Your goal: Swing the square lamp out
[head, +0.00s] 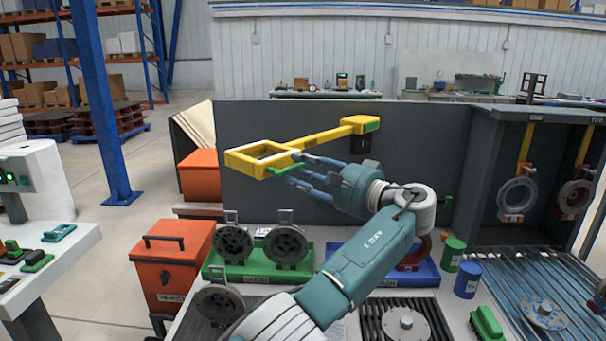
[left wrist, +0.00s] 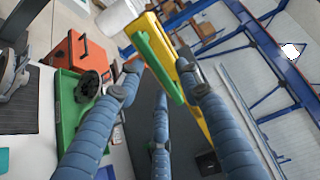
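The square lamp is a yellow square frame (head: 240,161) with a pale upper face, on a yellow arm (head: 322,140) that runs right to a block on the grey wall panel. A green handle (head: 284,171) sticks out at the frame's near right corner; it also shows in the left wrist view (left wrist: 157,65). My left gripper (head: 300,172) is at this handle, fingers pointing left. In the left wrist view its blue fingers (left wrist: 155,85) are spread apart, with the handle between and beyond the tips. I cannot tell whether a finger touches it. My right gripper is not in view.
Green (head: 256,272) and blue (head: 424,277) trays with dark round parts stand below on the bench. An orange bin (head: 172,262) is at left. Two round parts hang on yellow hooks at right (head: 517,196). Green (head: 453,254) and blue (head: 467,279) cans stand beside the rollers.

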